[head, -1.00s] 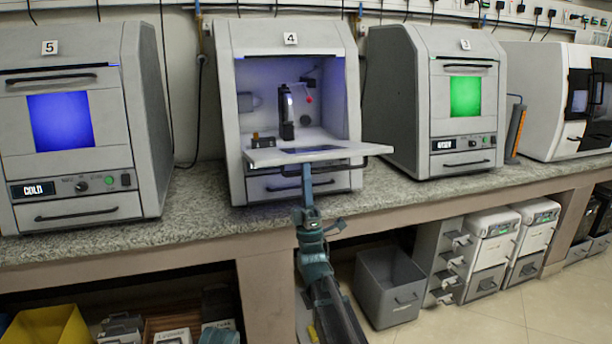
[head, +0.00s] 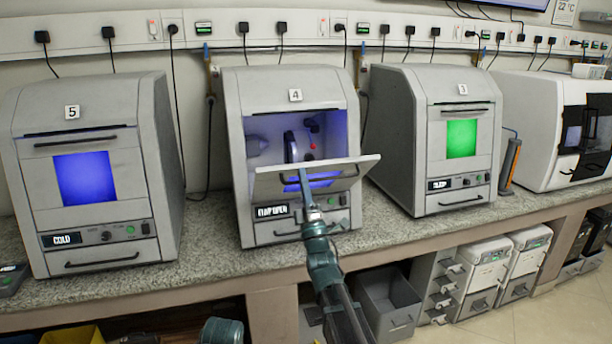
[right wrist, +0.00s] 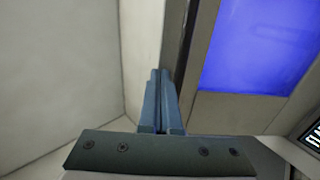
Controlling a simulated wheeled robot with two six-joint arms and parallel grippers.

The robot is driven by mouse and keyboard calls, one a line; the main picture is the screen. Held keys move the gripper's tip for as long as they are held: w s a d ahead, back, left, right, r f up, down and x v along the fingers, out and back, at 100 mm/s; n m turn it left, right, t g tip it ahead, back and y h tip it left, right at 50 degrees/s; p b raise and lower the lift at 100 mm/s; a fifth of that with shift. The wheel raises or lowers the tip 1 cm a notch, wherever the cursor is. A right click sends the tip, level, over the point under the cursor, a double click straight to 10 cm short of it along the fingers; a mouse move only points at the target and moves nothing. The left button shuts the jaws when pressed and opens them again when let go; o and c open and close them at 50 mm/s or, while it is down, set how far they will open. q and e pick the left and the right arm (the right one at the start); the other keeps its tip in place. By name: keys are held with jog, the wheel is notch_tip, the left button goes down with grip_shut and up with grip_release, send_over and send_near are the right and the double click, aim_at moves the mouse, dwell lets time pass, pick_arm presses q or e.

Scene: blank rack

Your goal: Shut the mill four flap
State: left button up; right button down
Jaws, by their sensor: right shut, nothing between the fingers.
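Mill four (head: 240,140), marked 4, stands on the bench in the middle of the head view. Its flap (head: 268,186) is hinged at the bottom and stands partly raised, tilted out towards me, with the opening above it uncovered. My right gripper (head: 304,172) is shut and empty, with its fingers up against the outer face of the flap; exact contact is hard to tell. In the right wrist view the shut fingers (right wrist: 160,98) point at the pale flap beside its blue-lit window (right wrist: 258,48).
Mill five (head: 30,170) stands to the left and mill three (head: 400,130) to the right, both with flaps shut. A white machine (head: 530,110) is at the far right. The bench top (head: 200,262) in front is mostly clear.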

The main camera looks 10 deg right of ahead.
jog(key=w+r+g+p, duration=0.3)
jog(key=w+r+p, duration=0.2)
jog(key=w+p, duration=0.4)
jog(key=w+r+g+p, duration=0.2)
jog(key=w+r+p, duration=0.4)
jog(key=w+p, duration=0.3)
jog(key=shift+w+a+g, duration=0.4)
jog(key=shift+w, duration=1.55)
